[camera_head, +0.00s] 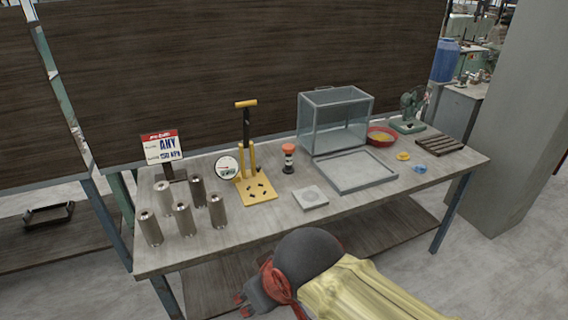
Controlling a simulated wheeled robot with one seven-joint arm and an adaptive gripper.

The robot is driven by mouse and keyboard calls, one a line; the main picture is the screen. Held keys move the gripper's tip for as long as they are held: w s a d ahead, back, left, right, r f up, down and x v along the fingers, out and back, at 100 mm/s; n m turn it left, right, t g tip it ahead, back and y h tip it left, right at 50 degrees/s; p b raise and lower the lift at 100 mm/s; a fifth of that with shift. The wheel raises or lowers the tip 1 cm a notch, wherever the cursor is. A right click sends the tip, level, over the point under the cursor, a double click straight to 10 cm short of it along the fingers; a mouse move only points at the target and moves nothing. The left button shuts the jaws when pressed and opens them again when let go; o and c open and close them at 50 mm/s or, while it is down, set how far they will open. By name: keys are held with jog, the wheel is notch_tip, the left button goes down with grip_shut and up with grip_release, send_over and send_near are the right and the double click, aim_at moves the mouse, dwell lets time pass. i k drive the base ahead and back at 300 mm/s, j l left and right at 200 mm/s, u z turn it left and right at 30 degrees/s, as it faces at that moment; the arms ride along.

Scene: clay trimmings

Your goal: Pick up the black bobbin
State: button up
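I cannot clearly make out a plain black bobbin. The nearest match is a small upright piece with a black body and orange-red top (289,158), standing on the grey table (235,240) right of the yellow-based press. My gripper (241,304) is at the bottom of the view, in front of the table's near edge and well apart from this piece. It is dark with red tips and points left. Nothing shows in it, but its small, partly hidden fingers do not show whether it is open or shut.
Several metal cylinders (184,219) stand at the left, before a sign (162,147). A yellow press (256,188), round dial (227,168), square plate (310,197), glass box (335,121), tray (354,185), red bowl (381,128), green machine (409,112) and slatted rack (438,145) occupy the table. Its front centre is clear.

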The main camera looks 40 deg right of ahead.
aim_at(289, 148)
jog(key=i+z, duration=0.2)
jog(key=i, duration=0.3)
jog(key=i+j+z, duration=0.25)
jog(key=i, duration=0.25)
jog(key=i+j+z, duration=0.2)
jog(key=i, duration=0.3)
